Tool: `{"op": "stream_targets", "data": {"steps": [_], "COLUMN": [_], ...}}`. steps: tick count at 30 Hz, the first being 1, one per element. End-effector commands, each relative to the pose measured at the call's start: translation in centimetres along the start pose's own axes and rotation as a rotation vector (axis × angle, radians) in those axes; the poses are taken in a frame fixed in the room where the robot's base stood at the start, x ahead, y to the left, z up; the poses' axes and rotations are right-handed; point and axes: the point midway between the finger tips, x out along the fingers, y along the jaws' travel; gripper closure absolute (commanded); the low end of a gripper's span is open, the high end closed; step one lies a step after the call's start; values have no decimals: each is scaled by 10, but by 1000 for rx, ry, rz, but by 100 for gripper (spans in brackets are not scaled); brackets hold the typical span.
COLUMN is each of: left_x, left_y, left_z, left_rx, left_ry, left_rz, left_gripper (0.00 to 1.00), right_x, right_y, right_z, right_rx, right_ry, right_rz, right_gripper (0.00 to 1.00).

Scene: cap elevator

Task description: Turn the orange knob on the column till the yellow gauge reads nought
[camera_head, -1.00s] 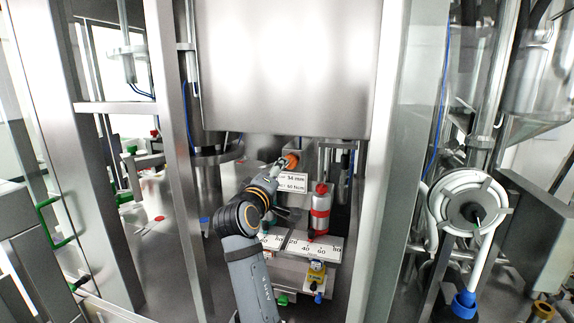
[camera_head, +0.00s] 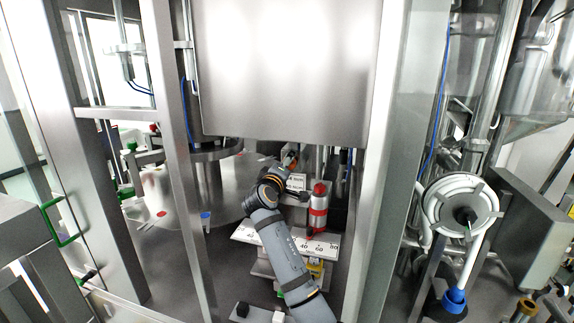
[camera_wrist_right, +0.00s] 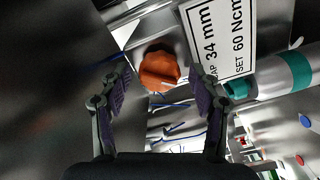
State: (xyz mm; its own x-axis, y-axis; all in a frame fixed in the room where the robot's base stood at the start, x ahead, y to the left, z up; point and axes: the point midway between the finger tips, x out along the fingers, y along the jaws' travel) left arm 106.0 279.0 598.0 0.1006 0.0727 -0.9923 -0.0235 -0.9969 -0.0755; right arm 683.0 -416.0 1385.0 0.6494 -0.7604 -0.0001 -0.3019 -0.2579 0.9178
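The orange knob (camera_wrist_right: 158,69) sits on a grey metal block in the right wrist view, beyond and between the spread fingers of my right gripper (camera_wrist_right: 160,76). The fingers look apart from it on both sides, with nothing held. In the head view my right arm reaches up from the bottom, and its gripper (camera_head: 290,164) is in front of the knob, mostly covering it. A small yellow part (camera_head: 316,268) shows below the white scale plate (camera_head: 322,247); no reading on it can be made out. My left gripper is not in view.
A white label (camera_wrist_right: 217,40) with "34 mm" and "SET 60 Ncm" is right of the knob. A red and white bottle (camera_head: 318,208) stands right of my arm. A large steel cover (camera_head: 285,70) hangs above; steel posts (camera_head: 385,200) stand on both sides.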

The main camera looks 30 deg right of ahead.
Motion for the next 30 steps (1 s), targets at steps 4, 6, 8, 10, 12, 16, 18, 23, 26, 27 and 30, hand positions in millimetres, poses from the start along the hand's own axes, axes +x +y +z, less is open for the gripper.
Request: {"op": "stream_targets", "data": {"steps": [4, 6, 8, 10, 12, 16, 18, 23, 26, 27, 30], "left_x": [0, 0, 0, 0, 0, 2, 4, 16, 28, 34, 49], "left_y": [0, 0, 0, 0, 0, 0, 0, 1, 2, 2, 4], "left_z": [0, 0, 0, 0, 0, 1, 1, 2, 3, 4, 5], "left_rx": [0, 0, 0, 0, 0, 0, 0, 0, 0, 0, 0], "left_ry": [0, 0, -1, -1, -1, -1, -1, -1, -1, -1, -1], "left_rz": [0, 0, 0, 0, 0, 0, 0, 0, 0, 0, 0], "left_gripper": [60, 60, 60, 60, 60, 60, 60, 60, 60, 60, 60], "right_x": [0, 0, 0, 0, 0, 0, 0, 0, 0, 0, 0], "right_y": [0, 0, 0, 0, 0, -1, -1, -4, -5, -6, -6], "right_z": [0, 0, 0, 0, 0, 0, 0, 1, 2, 3, 3], "right_rx": [0, 0, 0, 0, 0, 4, 15, 70, 131, 160, 245], "right_ry": [0, 0, 0, 0, 0, 0, 0, 1, 0, 0, 1], "right_rz": [0, 0, 0, 0, 0, 0, 0, 0, 1, 1, 1], "right_gripper": [56, 66, 74, 84, 92, 92, 92, 92, 92, 92, 92]}}
